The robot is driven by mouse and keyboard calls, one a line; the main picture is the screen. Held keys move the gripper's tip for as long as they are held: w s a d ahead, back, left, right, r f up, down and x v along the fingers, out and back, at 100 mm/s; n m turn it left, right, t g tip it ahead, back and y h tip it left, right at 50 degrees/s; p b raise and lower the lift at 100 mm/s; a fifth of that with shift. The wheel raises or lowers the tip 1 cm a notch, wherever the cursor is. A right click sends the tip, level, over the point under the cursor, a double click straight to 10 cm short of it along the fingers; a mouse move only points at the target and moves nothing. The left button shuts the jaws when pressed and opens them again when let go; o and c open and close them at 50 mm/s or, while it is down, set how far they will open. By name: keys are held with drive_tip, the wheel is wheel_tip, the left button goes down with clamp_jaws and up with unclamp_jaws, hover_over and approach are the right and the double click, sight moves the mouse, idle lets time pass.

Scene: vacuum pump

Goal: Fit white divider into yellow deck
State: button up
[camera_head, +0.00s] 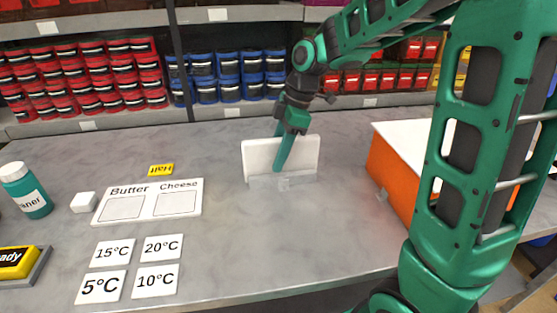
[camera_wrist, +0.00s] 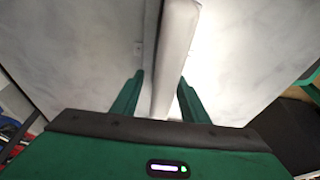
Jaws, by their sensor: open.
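The white divider (camera_head: 257,155) is a flat upright panel in the middle of the table in the head view. It stands in a low grey, see-through holder (camera_head: 300,182). My gripper (camera_head: 280,165) reaches down at it from above, and one finger crosses in front of the panel. In the wrist view, the divider (camera_wrist: 175,50) shows edge-on between the two fingers of my gripper (camera_wrist: 158,90), which are open with a gap on each side. I cannot pick out a yellow deck for certain; a yellow block (camera_head: 16,262) on a grey base lies at the left edge, partly cut off.
An orange box (camera_head: 391,172) with a white top stands right of the divider. Left are a teal bottle (camera_head: 27,190), a white cube (camera_head: 83,202), a Butter/Cheese board (camera_head: 148,187), a yellow label (camera_head: 161,169) and several temperature cards (camera_head: 161,248). Bin shelves line the back. The table's front middle is clear.

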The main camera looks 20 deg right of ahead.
drive_tip(key=shift+a+f, duration=0.1)
drive_tip(key=shift+f, duration=0.3)
clamp_jaws()
drive_tip(key=shift+r, duration=0.2)
